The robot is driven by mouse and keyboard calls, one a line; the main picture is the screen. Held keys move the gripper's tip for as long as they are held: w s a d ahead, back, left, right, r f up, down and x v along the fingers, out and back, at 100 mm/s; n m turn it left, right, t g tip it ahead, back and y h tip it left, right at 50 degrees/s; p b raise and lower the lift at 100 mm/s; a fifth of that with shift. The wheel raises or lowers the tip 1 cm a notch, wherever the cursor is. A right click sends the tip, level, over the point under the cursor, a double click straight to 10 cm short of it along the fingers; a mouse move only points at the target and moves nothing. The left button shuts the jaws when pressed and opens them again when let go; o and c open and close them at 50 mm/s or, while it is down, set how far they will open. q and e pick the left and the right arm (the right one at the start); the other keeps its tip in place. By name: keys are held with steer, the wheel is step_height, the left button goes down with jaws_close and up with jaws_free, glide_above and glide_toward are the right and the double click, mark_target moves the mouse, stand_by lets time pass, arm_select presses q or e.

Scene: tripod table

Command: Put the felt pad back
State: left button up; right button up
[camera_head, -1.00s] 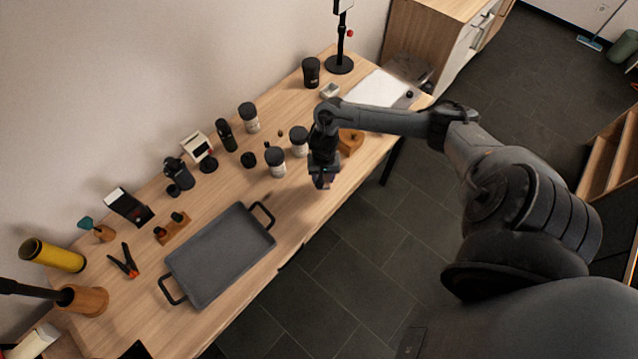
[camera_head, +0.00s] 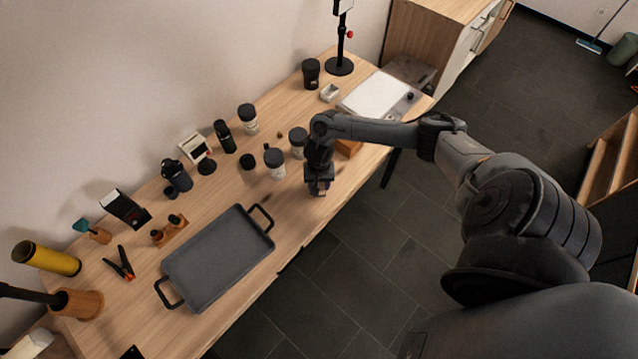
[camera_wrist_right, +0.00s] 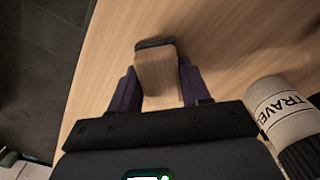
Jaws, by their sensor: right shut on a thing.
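My right gripper (camera_head: 318,188) is low over the front part of the wooden table, right of the grey tray. In the right wrist view, the right gripper (camera_wrist_right: 157,92) is shut on a light wooden block with a dark layer at its far end, which looks like the felt pad (camera_wrist_right: 156,62). Its purple-lined fingers lie on both sides of the block. The pad shows only as a small piece below the fingers in the head view. I cannot tell whether it touches the tabletop. My left gripper is not in view.
A grey tray (camera_head: 218,260) with black handles lies left of the gripper. White-and-black cups (camera_head: 275,165) stand close behind it; one labelled cup (camera_wrist_right: 283,110) shows in the wrist view. The front edge is near.

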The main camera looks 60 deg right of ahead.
steer(key=o, duration=1.1)
steer(key=shift+f, duration=0.1)
